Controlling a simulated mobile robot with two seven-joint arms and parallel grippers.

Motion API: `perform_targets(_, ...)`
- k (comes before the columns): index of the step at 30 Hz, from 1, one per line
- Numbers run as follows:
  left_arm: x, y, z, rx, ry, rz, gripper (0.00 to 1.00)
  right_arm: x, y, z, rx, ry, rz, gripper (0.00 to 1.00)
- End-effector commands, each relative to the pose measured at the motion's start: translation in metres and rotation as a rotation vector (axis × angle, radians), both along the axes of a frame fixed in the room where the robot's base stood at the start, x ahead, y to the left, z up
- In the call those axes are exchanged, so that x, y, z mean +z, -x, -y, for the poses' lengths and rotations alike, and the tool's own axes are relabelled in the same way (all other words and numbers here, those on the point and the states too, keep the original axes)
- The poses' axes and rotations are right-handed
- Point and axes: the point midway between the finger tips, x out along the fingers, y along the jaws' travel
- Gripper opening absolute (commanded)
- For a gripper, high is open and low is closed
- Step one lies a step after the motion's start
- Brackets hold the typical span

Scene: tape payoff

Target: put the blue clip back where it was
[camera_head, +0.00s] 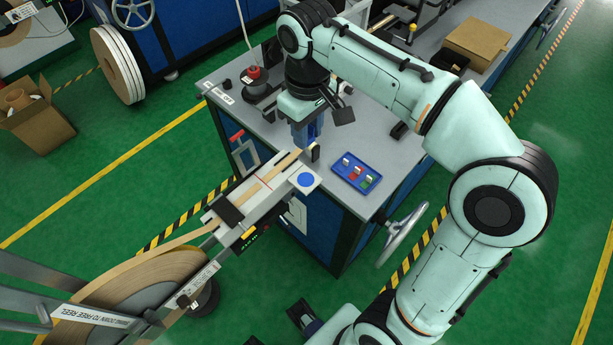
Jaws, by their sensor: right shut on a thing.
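The tape track (262,190) runs from the tape reel (135,285) to a white plate with a blue dot (306,180). A small dark upright piece (315,153) stands close to the right gripper. A red-topped device (254,73) is at the back left. A handwheel (402,234) juts out at right.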

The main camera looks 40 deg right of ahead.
Motion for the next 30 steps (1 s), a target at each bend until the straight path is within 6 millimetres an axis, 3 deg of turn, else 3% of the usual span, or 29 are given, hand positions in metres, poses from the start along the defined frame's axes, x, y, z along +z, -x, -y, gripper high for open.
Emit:
perform_targets(3,-0.011,0.004,0.000,0.001,0.000,-0.005,0.71,-0.037,0.001,0.000,-0.001,-0.001,-0.005,0.00)
perform_targets(10,-0.022,0.007,0.000,0.000,0.000,-0.009,0.71,-0.090,0.001,0.000,-0.001,-0.001,-0.004,0.00)
perform_targets(17,-0.025,0.008,0.000,0.000,0.000,-0.010,0.71,-0.110,0.000,0.000,-0.001,-0.001,-0.001,0.00)
perform_targets(24,-0.031,0.008,0.000,0.000,-0.001,-0.008,0.71,-0.145,0.000,0.000,-0.002,-0.001,-0.003,0.00)
perform_targets(30,-0.031,0.008,0.000,0.001,0.000,-0.007,0.71,-0.148,0.000,0.000,-0.002,0.000,0.001,0.00)
